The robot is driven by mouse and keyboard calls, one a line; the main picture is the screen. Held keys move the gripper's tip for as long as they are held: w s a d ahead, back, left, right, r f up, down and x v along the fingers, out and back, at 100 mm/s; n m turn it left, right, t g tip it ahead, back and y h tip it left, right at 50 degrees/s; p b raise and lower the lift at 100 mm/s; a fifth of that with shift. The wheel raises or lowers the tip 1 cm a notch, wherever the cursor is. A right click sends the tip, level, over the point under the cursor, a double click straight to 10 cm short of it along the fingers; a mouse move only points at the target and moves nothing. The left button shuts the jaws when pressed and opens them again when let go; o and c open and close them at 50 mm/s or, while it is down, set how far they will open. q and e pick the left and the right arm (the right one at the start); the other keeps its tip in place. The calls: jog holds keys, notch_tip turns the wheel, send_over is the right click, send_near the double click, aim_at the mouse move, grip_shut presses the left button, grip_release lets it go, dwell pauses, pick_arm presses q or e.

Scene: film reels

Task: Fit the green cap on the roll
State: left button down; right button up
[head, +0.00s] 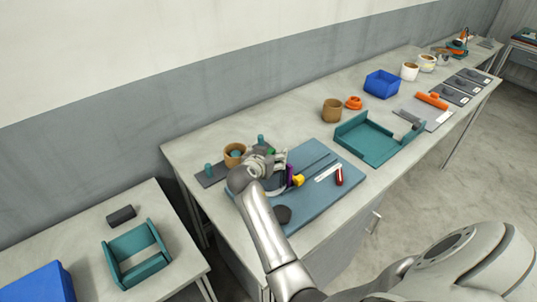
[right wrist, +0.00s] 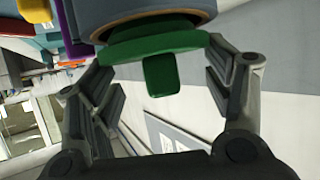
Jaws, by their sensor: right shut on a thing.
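The green cap (right wrist: 155,46) is in the right wrist view, a round flange with a square stub pointing toward the camera. My right gripper (right wrist: 158,78) has its fingers on either side of the cap and is shut on it. The roll (right wrist: 150,14), grey-blue with a brown rim, is right behind the cap. The cap looks lined up with its end, but I cannot tell how far it is seated. In the head view my right gripper (head: 268,163) is over the left part of the blue mat (head: 318,198) and hides most of cap and roll. My left gripper is not in view.
A brown roll (head: 234,158) stands on a dark plate left of the gripper. Purple (head: 289,176) and yellow (head: 299,181) parts are close on the right. A red-handled tool (head: 339,177) lies on the mat. A teal tray (head: 369,151) stands further right.

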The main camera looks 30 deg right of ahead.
jog(key=shift+f, duration=0.2)
jog(key=o, duration=0.7)
jog(key=shift+o, duration=0.2)
